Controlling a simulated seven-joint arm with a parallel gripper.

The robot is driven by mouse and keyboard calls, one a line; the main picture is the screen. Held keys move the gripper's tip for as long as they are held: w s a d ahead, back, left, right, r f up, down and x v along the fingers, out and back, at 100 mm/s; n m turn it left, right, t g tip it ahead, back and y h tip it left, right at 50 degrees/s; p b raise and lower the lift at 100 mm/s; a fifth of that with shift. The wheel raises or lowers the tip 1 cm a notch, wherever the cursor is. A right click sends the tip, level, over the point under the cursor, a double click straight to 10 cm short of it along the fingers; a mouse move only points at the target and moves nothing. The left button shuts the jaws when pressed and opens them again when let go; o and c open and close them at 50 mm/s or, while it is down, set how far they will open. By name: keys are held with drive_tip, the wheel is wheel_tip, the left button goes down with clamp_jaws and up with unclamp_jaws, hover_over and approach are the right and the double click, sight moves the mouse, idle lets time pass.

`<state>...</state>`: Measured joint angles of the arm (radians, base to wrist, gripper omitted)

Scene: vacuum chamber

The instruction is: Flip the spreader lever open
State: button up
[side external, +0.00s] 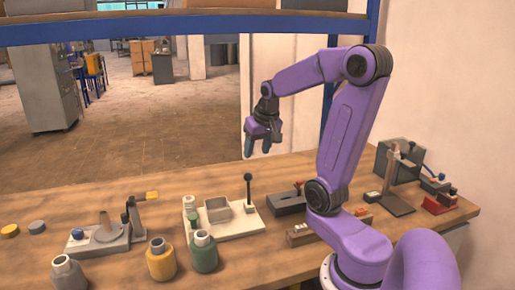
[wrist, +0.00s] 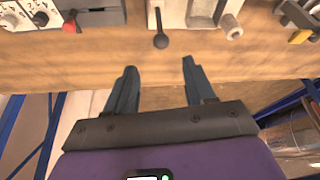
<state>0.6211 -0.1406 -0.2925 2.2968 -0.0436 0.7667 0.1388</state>
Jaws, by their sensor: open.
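My gripper (side external: 258,149) is open and empty, held in the air above and behind the bench's far edge. In the wrist view its two fingers (wrist: 159,67) are apart, with nothing between them. A black-knobbed lever (side external: 248,187) stands upright on a white base (side external: 240,226); in the wrist view its knob (wrist: 160,41) lies beyond the fingertips, apart from them. A grey fixture (side external: 102,241) with a cone carries a yellow-tipped lever (side external: 152,196), which also shows in the wrist view (wrist: 299,36). I cannot tell for certain which lever is the spreader's.
A dark block with a red-tipped lever (side external: 298,185) stands right of the white base. Grey (side external: 67,273), yellow (side external: 160,260) and green (side external: 203,252) bottles stand along the front. The bench (side external: 50,205) has free room at its far left; a blue shelf beam (side external: 180,28) crosses above.

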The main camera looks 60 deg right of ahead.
drive_tip(key=c, duration=0.5)
drive_tip(key=shift+w+d+r, duration=0.15)
drive_tip(key=shift+w+d, duration=0.1)
clamp_jaws()
drive_tip(key=w+d+n+g+y, duration=0.5)
drive_tip(key=w+d+n, duration=0.55)
drive_tip(key=n, duration=0.35)
drive_tip(key=s+a+f, duration=0.4)
drive_tip(key=a+f, duration=0.1)
drive_tip(key=f, duration=0.4)
drive_tip(key=shift+f+g, duration=0.3)
drive_tip(key=shift+f, duration=0.1)
